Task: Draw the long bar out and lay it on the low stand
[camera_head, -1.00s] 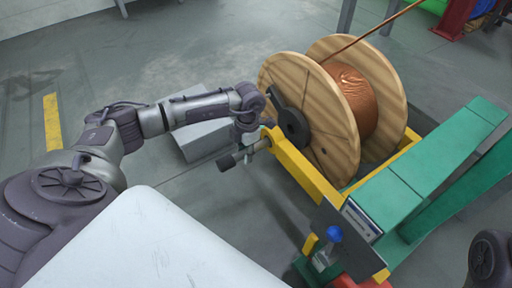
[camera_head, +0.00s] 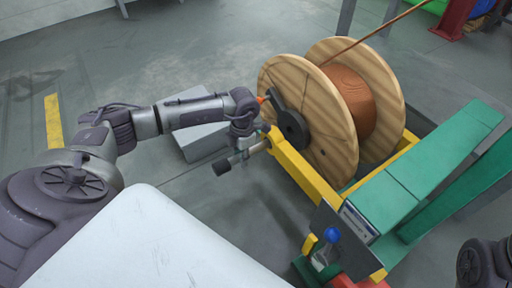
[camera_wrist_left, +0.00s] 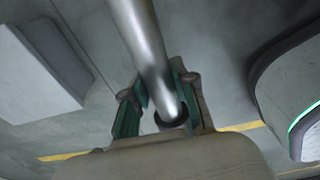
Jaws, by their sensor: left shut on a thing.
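The long bar is a smooth silver rod (camera_wrist_left: 143,45) that runs up and out of the top of the left wrist view. In the head view, its dark-ended outer part (camera_head: 223,167) sticks out at the front left of the yellow frame. My left gripper (camera_head: 243,147) is shut on the bar, and its green-lined fingers (camera_wrist_left: 160,108) straddle it in the wrist view. The inner length of the bar is hidden by the reel and frame. The low stand looks to be the grey block (camera_head: 204,141) on the floor behind my left forearm; it also shows in the wrist view (camera_wrist_left: 35,75). My right gripper is out of view.
A wooden reel (camera_head: 315,120) of copper wire stands in a yellow frame (camera_head: 302,172), with a dark lever on its near face. Green beams (camera_head: 420,165) and a panel with a blue knob (camera_head: 332,235) lie to the right. Open floor lies left of the frame.

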